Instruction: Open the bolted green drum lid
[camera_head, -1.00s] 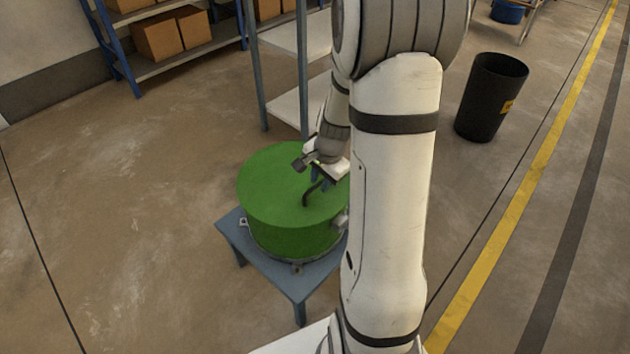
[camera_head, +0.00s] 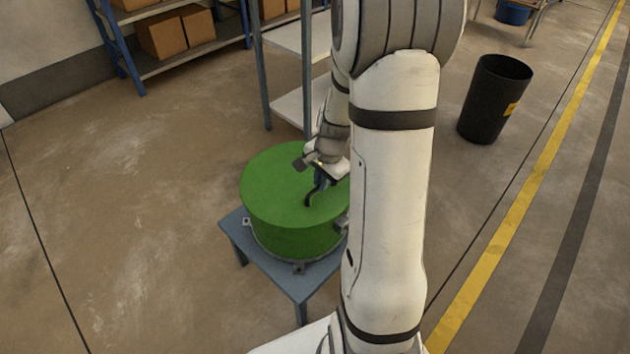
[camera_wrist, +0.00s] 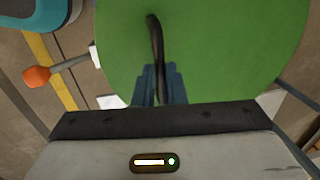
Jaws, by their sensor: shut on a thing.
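The green drum lid (camera_head: 275,190) lies flat on the round drum, which stands on a small blue-grey table. A dark curved handle (camera_wrist: 155,35) rises from the lid's top. My gripper (camera_head: 319,180) is above the right part of the lid. In the wrist view its two blue fingers (camera_wrist: 159,85) are shut on the handle's near end. A grey lever with an orange knob (camera_wrist: 37,77) sticks out beside the lid in the wrist view. My arm hides the drum's right side in the head view. I cannot tell the state of every bolt.
The blue-grey table (camera_head: 290,284) shows bare at its front corner. A shelf rack with cardboard boxes (camera_head: 163,38) stands at the back left. A black bin (camera_head: 494,98) stands to the right. Floor to the left is clear.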

